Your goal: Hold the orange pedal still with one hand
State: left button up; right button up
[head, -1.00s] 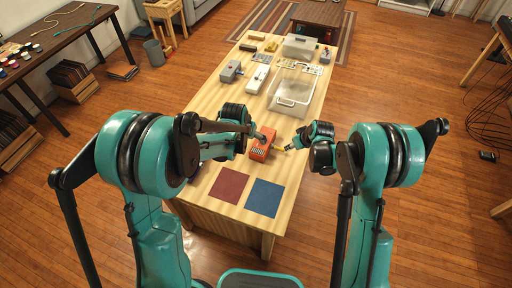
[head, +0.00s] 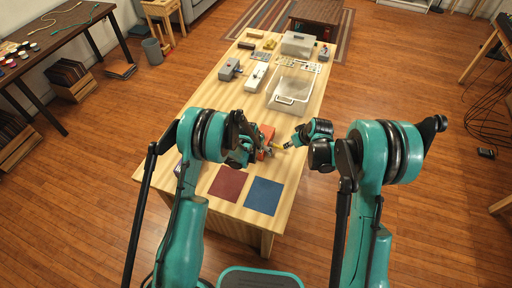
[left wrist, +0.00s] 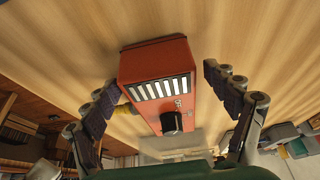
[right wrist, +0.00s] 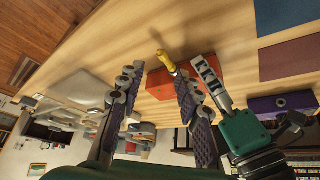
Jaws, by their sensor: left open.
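The orange pedal (head: 267,134) sits on the wooden table, partly hidden behind my left gripper in the head view. The left wrist view shows the pedal (left wrist: 155,62) with a row of white bars and a black knob. My left gripper (left wrist: 160,88) is open, with one finger on each side of the pedal and visible gaps. A yellow piece (right wrist: 166,61) sticks out from the pedal's side towards my right gripper; whether it is plugged in is unclear. My right gripper (right wrist: 154,73) is open near that yellow piece, apart from the pedal.
A red mat (head: 230,182) and a blue mat (head: 264,197) lie on the near table. A purple box (right wrist: 283,104) stands near the left arm. A clear bin (head: 290,88), grey device (head: 229,69) and white device (head: 257,77) stand farther back.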

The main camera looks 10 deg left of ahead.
pick_arm(q)
jog(key=shift+w+f, duration=0.15)
jog(key=shift+f, duration=0.3)
jog(key=shift+c, duration=0.3)
jog(key=c, duration=1.4)
pick_arm(e)
jog(key=shift+o, duration=0.2)
jog(key=w+n+g, duration=0.1)
jog(key=n, duration=0.1)
jog(key=w+f+n+y, duration=0.1)
jog(key=shift+w+f+n+g, duration=0.1)
jog(key=shift+w+n+g, duration=0.2)
jog(key=shift+n+g, duration=0.1)
jog(key=shift+w+a+f+n+g+y, duration=0.4)
jog(key=shift+a+f+n, duration=0.35)
jog(key=shift+f, duration=0.55)
jog(key=shift+w+a+f+n+g+y, duration=0.25)
jog(key=shift+w+a+f+n, duration=0.25)
jog(key=shift+a+f+n, duration=0.55)
jog(key=shift+w+a+f+n+g+y, duration=0.3)
jog(key=shift+w+a+f+n, duration=0.2)
jog(key=shift+f, duration=1)
